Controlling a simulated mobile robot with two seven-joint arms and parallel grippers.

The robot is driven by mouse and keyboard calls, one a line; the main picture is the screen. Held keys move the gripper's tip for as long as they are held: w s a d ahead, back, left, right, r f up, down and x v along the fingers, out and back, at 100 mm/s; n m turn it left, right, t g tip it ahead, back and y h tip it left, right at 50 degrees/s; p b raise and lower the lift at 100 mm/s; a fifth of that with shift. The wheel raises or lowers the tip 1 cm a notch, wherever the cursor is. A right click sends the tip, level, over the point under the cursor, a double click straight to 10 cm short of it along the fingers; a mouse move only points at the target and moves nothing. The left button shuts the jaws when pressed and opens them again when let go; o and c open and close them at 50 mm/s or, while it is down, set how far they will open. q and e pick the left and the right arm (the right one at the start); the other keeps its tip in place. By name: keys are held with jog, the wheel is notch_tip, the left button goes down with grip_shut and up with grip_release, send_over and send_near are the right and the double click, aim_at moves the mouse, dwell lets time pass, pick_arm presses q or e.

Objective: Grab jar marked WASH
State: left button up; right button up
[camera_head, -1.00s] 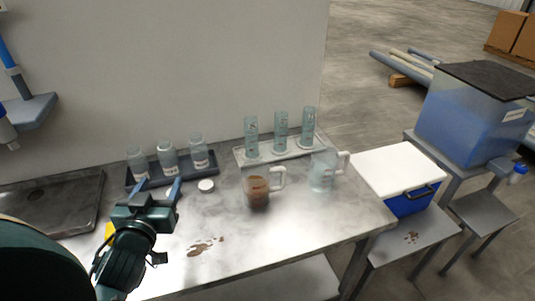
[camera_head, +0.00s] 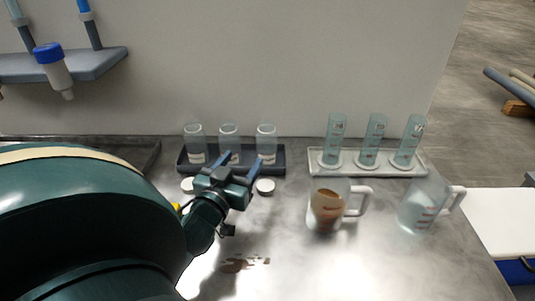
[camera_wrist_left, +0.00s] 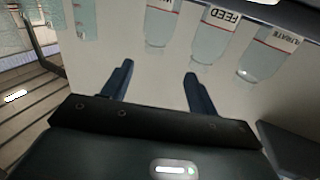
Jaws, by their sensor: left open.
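Three clear jars with white labels stand in a dark tray (camera_head: 235,172) in the head view: a left jar (camera_head: 195,143), a middle jar (camera_head: 229,140) and a right jar (camera_head: 266,140). Their labels are too small to read there. The left wrist view shows a FEED jar (camera_wrist_left: 209,42), a jar whose label ends in LTRATE (camera_wrist_left: 262,57), and a jar with a cut-off label (camera_wrist_left: 158,27); I cannot read WASH fully. My left gripper (camera_head: 240,164) is open and empty, in front of the tray near the middle and right jars. Its fingers show in the left wrist view (camera_wrist_left: 158,76).
White lids (camera_head: 265,187) lie in front of the tray. A jug of brown liquid (camera_head: 327,208), a clear jug (camera_head: 420,207) and a rack (camera_head: 418,168) of three cylinders stand to the right. A shelf (camera_head: 100,64) hangs upper left.

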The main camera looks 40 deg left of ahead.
aim_at(264, 131)
pick_arm(q)
jog(key=p+x, duration=0.1)
jog(key=x, duration=0.6)
jog(key=shift+w+a+r, duration=0.1)
jog(key=shift+w+r, duration=0.05)
jog(key=shift+w, duration=0.15)
jog(key=shift+d+r+p+x, duration=0.1)
jog(key=shift+d+p+x, duration=0.1)
jog(key=shift+x, duration=1.15)
jog(key=shift+d+r+p+x, duration=0.1)
jog(key=shift+d+p+x, duration=0.1)
jog(key=shift+x, duration=1.1)
jog(key=shift+w, duration=0.15)
jog(key=shift+c, duration=0.2)
grip_shut()
